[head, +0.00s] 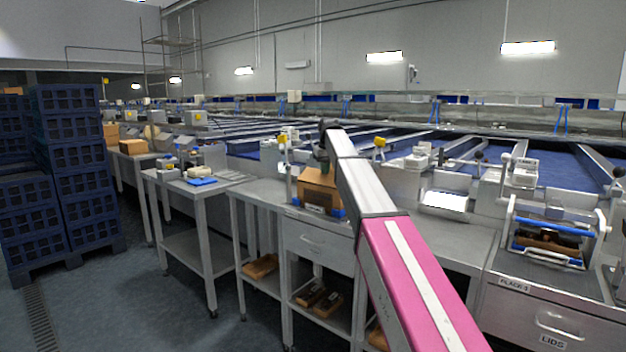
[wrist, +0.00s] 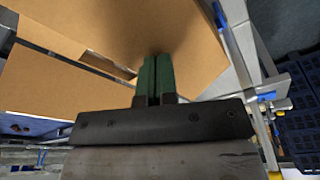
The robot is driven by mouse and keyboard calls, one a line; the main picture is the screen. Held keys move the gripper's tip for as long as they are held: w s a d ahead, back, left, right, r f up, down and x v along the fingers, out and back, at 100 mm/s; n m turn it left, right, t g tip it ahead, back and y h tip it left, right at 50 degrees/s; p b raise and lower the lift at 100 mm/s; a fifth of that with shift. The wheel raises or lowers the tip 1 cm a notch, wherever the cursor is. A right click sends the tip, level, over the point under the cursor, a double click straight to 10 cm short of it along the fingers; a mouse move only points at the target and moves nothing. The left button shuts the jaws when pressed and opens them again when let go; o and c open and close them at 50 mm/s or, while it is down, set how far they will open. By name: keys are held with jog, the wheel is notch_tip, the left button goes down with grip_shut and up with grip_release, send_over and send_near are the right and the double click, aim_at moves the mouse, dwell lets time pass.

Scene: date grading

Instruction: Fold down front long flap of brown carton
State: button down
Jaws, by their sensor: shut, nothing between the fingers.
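The brown carton (head: 314,194) stands on the steel bench, partly hidden behind my arm, with blue pieces at its lower corners. In the wrist view, brown cardboard panels (wrist: 200,45) fill the middle and upper left. A second panel (wrist: 50,85) lies to the left, with a narrow gap between them. My gripper (wrist: 156,62) has green fingers pressed together, empty, with the tips over the large panel. I cannot tell whether they touch it. In the head view my gripper is mostly hidden at the carton's top. Which panel is the front long flap is unclear.
A blue-handled device (head: 550,240) stands on the bench at right. A side table (head: 215,182) with a blue item is left of the carton. Stacked blue crates (head: 75,165) stand at far left. Small cardboard trays (head: 318,300) sit on the lower shelf. The floor at left is clear.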

jog(key=shift+f, duration=1.5)
jog(key=shift+r, duration=0.1)
notch_tip(320, 180, up, 11)
